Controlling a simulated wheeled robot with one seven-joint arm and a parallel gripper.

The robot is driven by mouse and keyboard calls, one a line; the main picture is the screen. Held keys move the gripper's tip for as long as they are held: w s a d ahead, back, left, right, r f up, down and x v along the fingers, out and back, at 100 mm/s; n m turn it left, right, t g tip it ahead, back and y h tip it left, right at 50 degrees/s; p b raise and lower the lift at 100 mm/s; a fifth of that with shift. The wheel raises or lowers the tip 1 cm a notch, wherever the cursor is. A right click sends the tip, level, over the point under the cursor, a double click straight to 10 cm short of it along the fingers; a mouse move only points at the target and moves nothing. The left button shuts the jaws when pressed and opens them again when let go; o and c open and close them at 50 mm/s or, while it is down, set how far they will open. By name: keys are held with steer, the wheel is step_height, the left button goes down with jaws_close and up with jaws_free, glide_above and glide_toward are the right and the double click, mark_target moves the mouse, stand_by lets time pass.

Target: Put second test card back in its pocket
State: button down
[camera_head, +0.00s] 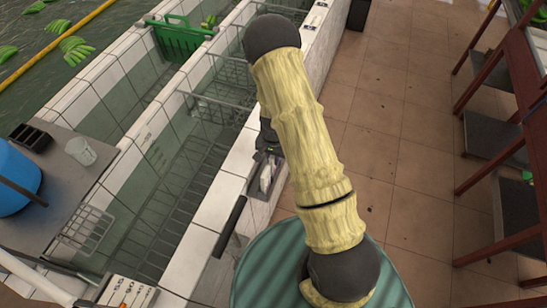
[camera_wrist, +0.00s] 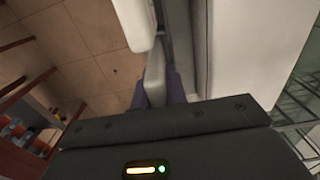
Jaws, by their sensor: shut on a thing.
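My gripper (camera_wrist: 157,92) shows in the wrist view, its dark fingers closed on a pale, flat-sided piece (camera_wrist: 154,72) that looks like the test card. Another white piece (camera_wrist: 133,22) shows just beyond it, near the top edge; I cannot tell what it is. In the head view my arm hides most of the gripper. A small dark holder (camera_head: 257,187) with a white piece in it (camera_head: 266,176) is at the tiled wall beside my arm. I cannot make out the pocket or whether the card touches it.
White-tiled water tanks with wire racks (camera_head: 228,78) lie left of my arm. A green crate (camera_head: 181,38) sits on the far tank edge. A grey counter bears a clear cup (camera_head: 80,151) and a blue container (camera_head: 14,180). Brown tiled floor (camera_head: 385,120) is open; dark-red shelving (camera_head: 508,150) stands right.

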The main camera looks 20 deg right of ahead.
steer(key=shift+f, duration=0.15)
steer(key=c, duration=1.3)
jaws_free()
step_height(320, 180, up, 18)
steer(key=b, duration=0.2)
steer(key=shift+f+b, duration=0.25)
steer(key=shift+b, duration=0.15)
steer(key=s+r+n+t, duration=0.1)
steer(key=s+r+n, duration=0.1)
steer(key=s, duration=0.2)
steer(key=s+r+n, duration=0.2)
steer(key=s+r, duration=0.1)
steer(key=s, duration=0.2)
steer(key=s+r+n+t, duration=0.1)
steer(key=s+r+n, duration=0.1)
steer(key=s, duration=0.3)
steer(key=shift+s+r+n+t, duration=0.2)
steer(key=shift+n+t, duration=0.1)
steer(key=shift+n, duration=0.3)
